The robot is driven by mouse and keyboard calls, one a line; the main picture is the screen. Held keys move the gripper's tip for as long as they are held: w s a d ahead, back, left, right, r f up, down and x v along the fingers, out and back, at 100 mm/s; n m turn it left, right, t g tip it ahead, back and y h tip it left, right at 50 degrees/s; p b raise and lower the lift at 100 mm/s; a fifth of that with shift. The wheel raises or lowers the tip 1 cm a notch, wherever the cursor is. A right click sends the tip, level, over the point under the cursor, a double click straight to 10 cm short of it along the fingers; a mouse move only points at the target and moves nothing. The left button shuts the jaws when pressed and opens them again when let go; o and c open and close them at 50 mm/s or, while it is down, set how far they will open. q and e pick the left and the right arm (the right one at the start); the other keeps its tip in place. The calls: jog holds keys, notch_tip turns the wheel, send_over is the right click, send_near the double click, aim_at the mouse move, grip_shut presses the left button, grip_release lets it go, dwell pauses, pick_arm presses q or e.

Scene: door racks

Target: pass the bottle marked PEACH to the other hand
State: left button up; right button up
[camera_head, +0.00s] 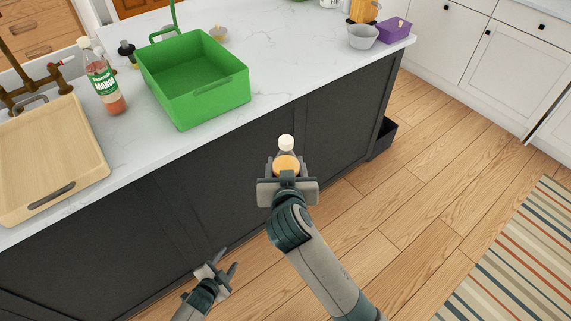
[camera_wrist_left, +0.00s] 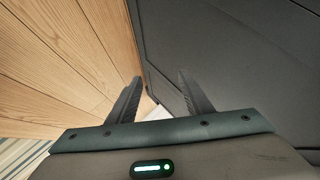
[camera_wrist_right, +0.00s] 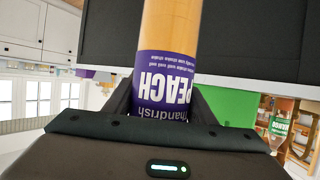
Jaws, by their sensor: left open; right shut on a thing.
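The PEACH bottle (camera_head: 287,160) has orange contents and a white cap. In the right wrist view its purple label (camera_wrist_right: 165,82) reads PEACH, upside down in the picture. My right gripper (camera_head: 287,172) is shut on the bottle and holds it upright in the air in front of the dark counter side; its fingers also show in the right wrist view (camera_wrist_right: 165,100). My left gripper (camera_head: 222,268) is open and empty, lower and to the left of the bottle, near the floor in the picture. In the left wrist view its two fingers (camera_wrist_left: 160,95) are apart with nothing between them.
The white counter (camera_head: 300,70) holds a green bin (camera_head: 190,112), a MANGO bottle (camera_head: 104,85), a wooden tray (camera_head: 45,165), a grey bowl (camera_head: 362,37) and a purple container (camera_head: 394,31). The dark counter side (camera_head: 215,185) is close to both grippers. Open wood floor (camera_head: 430,190) lies to the right.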

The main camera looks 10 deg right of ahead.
pick_arm(q)
jog(key=s+a+f+n+g+y, duration=0.1)
jog(key=s+a+f+n+g, duration=0.2)
jog(key=s, duration=1.2)
jog(key=s+a+f+n+g+y, duration=0.1)
jog(key=s+a+f+n+g, duration=0.2)
jog(key=s+f, duration=0.6)
jog(key=s+a+f+n+g+y, duration=0.1)
jog(key=s+a+f+n+g, duration=0.2)
jog(key=s, duration=1.9)
notch_tip(320, 180, down, 3)
jog(key=shift+a+f+n+y, duration=0.1)
jog(key=shift+a+n+y, duration=0.25)
jog(key=shift+n, duration=0.65)
